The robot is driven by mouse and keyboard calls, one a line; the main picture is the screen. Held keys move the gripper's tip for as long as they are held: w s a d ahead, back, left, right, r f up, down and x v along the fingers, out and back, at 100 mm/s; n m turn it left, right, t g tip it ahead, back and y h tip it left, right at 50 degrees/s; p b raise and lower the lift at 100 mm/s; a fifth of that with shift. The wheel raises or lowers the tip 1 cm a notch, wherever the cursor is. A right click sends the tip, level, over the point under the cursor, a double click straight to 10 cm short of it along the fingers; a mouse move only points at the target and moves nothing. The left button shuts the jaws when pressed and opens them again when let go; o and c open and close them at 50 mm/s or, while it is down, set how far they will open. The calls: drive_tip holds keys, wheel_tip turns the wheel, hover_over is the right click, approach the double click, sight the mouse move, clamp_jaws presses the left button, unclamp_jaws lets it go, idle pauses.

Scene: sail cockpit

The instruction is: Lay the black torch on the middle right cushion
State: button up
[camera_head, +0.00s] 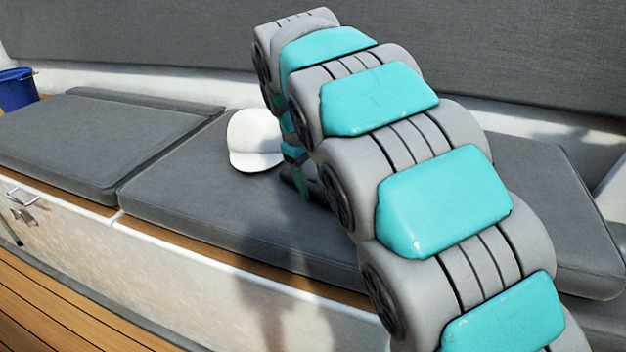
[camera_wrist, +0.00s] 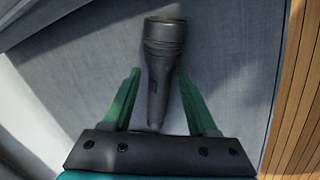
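The black torch (camera_wrist: 164,42) lies on a grey cushion (camera_wrist: 225,55) in the wrist view, with its wide head away from my gripper and its handle towards it. My gripper (camera_wrist: 159,76) is open, with one green finger on each side of the torch's handle and a gap on both sides. In the head view my gripper (camera_head: 300,182) is low over the middle cushion (camera_head: 220,205). A dark shape beside it there may be the torch; my arm hides much of that spot.
A white cap (camera_head: 254,140) lies on the same cushion, left of my gripper. Another cushion (camera_head: 90,140) is at the left, and one (camera_head: 550,200) at the right is partly behind my arm. A blue bucket (camera_head: 17,90) stands at the far left. A grey backrest (camera_head: 150,35) runs behind.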

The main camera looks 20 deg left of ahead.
drive_tip(key=shift+o, duration=0.2)
drive_tip(key=v, duration=1.2)
drive_tip(key=shift+r+p, duration=0.2)
drive_tip(key=shift+p, duration=0.1)
drive_tip(key=shift+w, duration=0.1)
